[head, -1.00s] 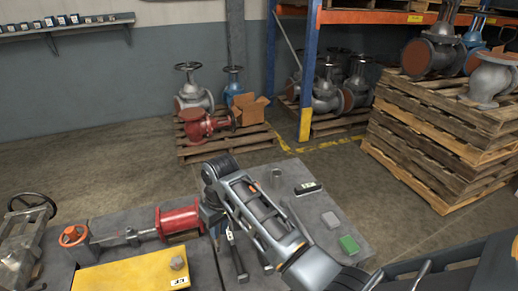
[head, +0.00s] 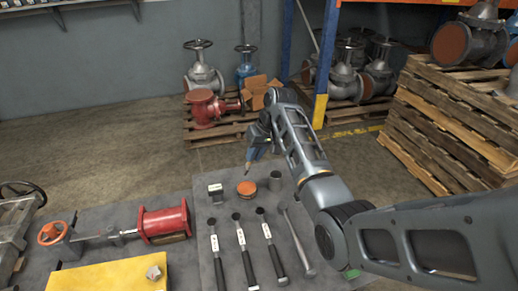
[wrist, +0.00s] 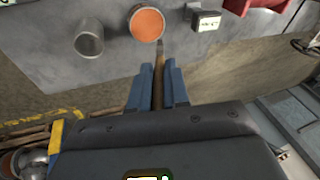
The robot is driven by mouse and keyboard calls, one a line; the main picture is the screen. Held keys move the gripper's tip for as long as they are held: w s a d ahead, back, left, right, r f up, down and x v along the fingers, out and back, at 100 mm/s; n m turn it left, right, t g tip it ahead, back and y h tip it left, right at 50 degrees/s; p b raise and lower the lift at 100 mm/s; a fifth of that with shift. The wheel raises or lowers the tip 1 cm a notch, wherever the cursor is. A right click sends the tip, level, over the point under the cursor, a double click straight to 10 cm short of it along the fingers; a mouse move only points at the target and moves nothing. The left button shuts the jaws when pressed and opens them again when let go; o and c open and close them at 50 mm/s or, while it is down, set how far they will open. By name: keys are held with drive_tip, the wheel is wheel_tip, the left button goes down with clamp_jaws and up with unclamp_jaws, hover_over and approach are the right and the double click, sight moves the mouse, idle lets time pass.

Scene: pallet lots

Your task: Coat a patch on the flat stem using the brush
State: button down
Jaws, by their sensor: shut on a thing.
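My gripper (head: 257,141) is shut on a slim brush (wrist: 158,76), seen between the blue fingers in the wrist view. Its dark tip points down and hangs behind a round tin with an orange top (head: 246,188), apart from it in the head view. In the wrist view the tip shows just below the orange top (wrist: 146,24); I cannot tell whether they touch. A flat grey stem (head: 118,235) runs between the orange handwheel (head: 51,233) and the red cylinder (head: 165,222) at the left. No coated patch can be made out on it.
A grey cup (head: 275,181) and a labelled block (head: 215,191) flank the tin. Several labelled, black-handled tools (head: 244,255) lie in front. A yellow plate (head: 110,275) lies front left. Pallets with valves (head: 210,110) stand beyond the bench.

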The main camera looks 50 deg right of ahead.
wheel_tip(320, 180, down, 6)
drive_tip(key=b, duration=0.5)
drive_tip(key=shift+s+f, duration=0.1)
drive_tip(key=shift+f, duration=0.45)
idle(2.7)
wheel_tip(320, 180, up, 5)
drive_tip(key=p, duration=0.5)
drive_tip(key=shift+r, duration=1.1)
